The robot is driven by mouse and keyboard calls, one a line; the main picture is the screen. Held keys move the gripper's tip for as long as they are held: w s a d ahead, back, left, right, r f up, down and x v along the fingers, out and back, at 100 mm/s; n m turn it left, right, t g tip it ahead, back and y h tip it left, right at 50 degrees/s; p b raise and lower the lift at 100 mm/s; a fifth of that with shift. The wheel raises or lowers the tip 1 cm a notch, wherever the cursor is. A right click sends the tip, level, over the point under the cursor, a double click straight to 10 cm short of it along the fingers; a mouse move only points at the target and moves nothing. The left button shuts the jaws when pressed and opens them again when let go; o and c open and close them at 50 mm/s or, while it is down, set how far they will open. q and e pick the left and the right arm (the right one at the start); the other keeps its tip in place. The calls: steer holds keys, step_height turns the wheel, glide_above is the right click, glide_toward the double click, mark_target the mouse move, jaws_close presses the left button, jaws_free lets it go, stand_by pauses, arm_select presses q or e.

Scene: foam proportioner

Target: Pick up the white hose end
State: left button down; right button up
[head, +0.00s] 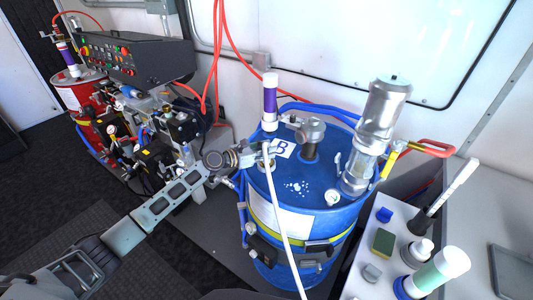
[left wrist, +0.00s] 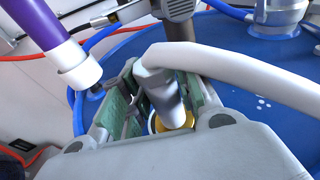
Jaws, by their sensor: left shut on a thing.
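The white hose (head: 282,215) hangs over the top and front of the blue drum (head: 330,205) and runs out at the bottom of the head view. Its end (left wrist: 165,95) bends down between my left gripper's green-padded fingers (left wrist: 162,108) in the left wrist view. My left gripper (head: 258,159) is shut on this hose end above the left part of the drum lid. A yellow ring (left wrist: 156,124) shows just below the end; whether they touch is unclear. My right gripper is not in view.
A purple-and-white cylinder (head: 269,100) stands close behind my left gripper. A metal pump (head: 375,130) rises at the lid's right. A grey control box (head: 115,58) and red drum (head: 78,95) stand left. Bottles and a brush stand on a white surface (head: 375,268) at right.

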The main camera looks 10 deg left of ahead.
arm_select(q)
steer(key=shift+r+p, duration=0.7)
steer(key=shift+r, duration=4.35)
steer(key=shift+f, duration=0.1)
